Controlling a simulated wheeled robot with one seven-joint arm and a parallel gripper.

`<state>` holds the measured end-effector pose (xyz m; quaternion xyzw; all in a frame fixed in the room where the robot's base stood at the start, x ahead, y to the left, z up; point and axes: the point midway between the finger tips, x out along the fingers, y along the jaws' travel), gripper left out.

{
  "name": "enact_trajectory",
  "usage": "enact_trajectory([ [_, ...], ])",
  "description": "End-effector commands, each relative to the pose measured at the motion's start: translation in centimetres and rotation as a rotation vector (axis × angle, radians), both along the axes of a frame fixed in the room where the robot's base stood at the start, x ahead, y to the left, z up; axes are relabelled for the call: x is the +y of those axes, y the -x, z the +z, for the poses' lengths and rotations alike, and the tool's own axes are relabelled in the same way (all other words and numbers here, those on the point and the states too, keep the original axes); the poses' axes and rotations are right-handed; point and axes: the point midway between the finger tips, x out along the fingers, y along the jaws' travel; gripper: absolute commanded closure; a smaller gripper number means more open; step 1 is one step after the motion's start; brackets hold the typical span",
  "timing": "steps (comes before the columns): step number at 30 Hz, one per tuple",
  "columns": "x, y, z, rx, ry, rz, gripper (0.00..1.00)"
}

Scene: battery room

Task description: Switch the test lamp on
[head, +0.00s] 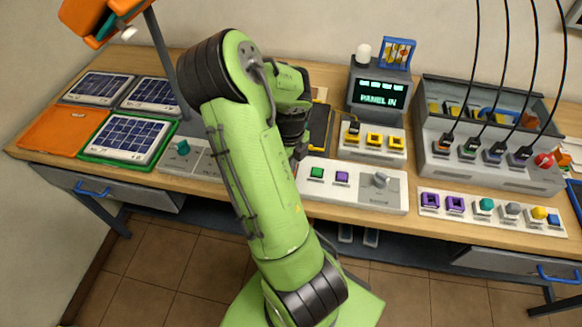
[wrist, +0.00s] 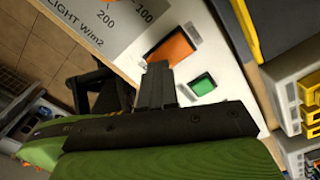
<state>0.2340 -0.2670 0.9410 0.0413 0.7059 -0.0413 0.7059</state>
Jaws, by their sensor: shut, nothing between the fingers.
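The lamp (head: 90,18), an orange and teal head on a grey pole, hangs over the solar panels at the upper left in the head view; whether it is lit is unclear. A white control box (head: 360,198) carries a green button (head: 317,172), a purple button (head: 342,177) and a grey knob (head: 380,180). In the wrist view an orange button (wrist: 172,50) sits beside the green button (wrist: 203,84); my arm hides the orange one in the head view. My gripper (wrist: 160,66) is shut and empty, its tips close to the orange button; contact is unclear.
A screen (head: 380,93) reads "PANEL IN". Solar panels (head: 128,136) lie left. A grey cable rack (head: 490,160) stands right.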

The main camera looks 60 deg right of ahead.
Motion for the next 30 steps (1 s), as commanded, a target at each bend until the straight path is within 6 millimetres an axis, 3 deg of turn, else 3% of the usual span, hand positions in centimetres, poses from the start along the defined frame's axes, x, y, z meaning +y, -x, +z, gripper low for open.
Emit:
enact_trajectory([
  [19,0.0,0.0,-1.1,0.0,0.0,0.0,1.0],
  [30,0.0,0.0,1.7,-0.001,0.001,-0.001,1.0],
])
